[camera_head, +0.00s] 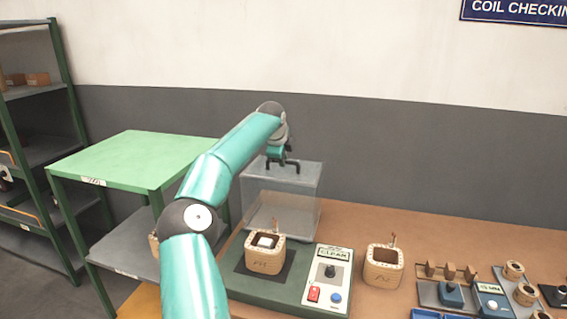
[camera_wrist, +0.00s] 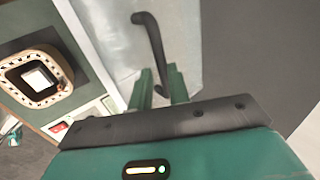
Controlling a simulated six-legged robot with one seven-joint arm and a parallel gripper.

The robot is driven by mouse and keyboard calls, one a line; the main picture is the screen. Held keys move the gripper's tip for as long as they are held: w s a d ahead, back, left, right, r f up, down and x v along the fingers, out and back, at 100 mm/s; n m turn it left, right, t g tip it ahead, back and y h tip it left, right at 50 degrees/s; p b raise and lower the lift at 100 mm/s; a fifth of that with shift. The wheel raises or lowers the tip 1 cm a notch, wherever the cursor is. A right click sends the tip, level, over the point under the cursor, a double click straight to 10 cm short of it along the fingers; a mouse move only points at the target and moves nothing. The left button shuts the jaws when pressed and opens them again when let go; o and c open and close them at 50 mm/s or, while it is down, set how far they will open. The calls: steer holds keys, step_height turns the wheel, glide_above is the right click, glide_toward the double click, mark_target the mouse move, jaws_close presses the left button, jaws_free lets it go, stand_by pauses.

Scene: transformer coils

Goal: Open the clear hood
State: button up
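The clear hood (camera_head: 283,205) is a see-through box standing at the back of the dark green tester base (camera_head: 285,297), behind the coil. The wooden coil (camera_head: 265,256) with a white core sits uncovered in front of it. The coil also shows at the left of the wrist view (camera_wrist: 38,78). The hood's black handle (camera_head: 284,161) is at its top; in the wrist view this bent bar (camera_wrist: 150,38) passes between my fingers. My gripper (camera_wrist: 160,78) appears closed around the handle, with a finger on each side.
A control panel (camera_head: 327,277) with a red switch and a blue button is right of the coil. Another wooden coil (camera_head: 383,266) stands further right, then several fixtures and parts. A green-topped shelf stand (camera_head: 140,158) is at the left. The grey wall is behind.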

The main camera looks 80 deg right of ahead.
steer(key=s+v, duration=0.1)
steer(key=v, duration=0.9)
steer(key=shift+w+a+r, duration=0.2)
steer(key=shift+w+r, duration=0.2)
steer(key=shift+w, duration=0.1)
steer(key=shift+w, duration=0.1)
